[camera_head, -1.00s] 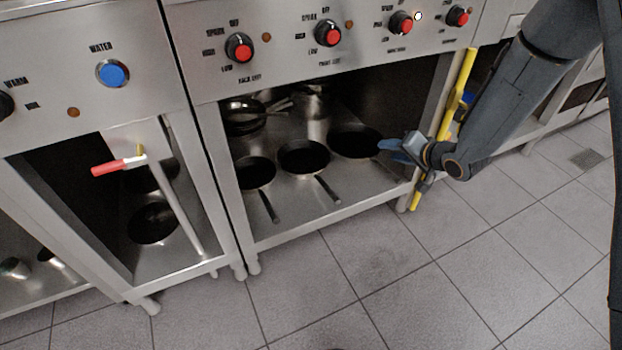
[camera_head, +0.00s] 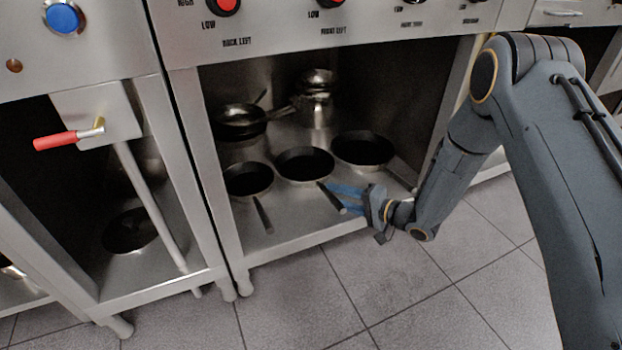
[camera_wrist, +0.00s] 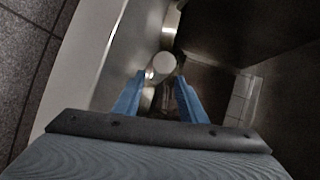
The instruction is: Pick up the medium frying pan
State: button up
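Three dark frying pans stand in a row on the cabinet shelf. The middle one, which looks medium in size (camera_head: 305,163), has its handle pointing out toward the shelf's front edge. The left pan (camera_head: 248,179) looks smaller and the right pan (camera_head: 363,148) larger. My gripper (camera_head: 339,198) is at the front of the shelf, at the end of the middle pan's handle. In the wrist view its blue fingers (camera_wrist: 160,77) are apart. Whether the handle lies between them I cannot tell.
The steel shelf (camera_head: 292,226) has a raised front edge and cabinet posts on both sides. A pan on a pot (camera_head: 240,118) and a steel pot (camera_head: 317,108) stand behind. A red-handled tap (camera_head: 67,138) juts out at left. The tiled floor in front is clear.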

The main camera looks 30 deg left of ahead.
aim_at(326, 191)
jog(key=shift+w+b+x, duration=0.15)
jog(key=shift+b+x, duration=0.75)
jog(key=shift+x, duration=0.4)
jog(key=shift+w+b+x, duration=0.15)
jog(key=shift+b+x, duration=0.7)
jog(key=shift+x, duration=0.45)
jog(key=shift+d+f, duration=0.15)
grip_shut()
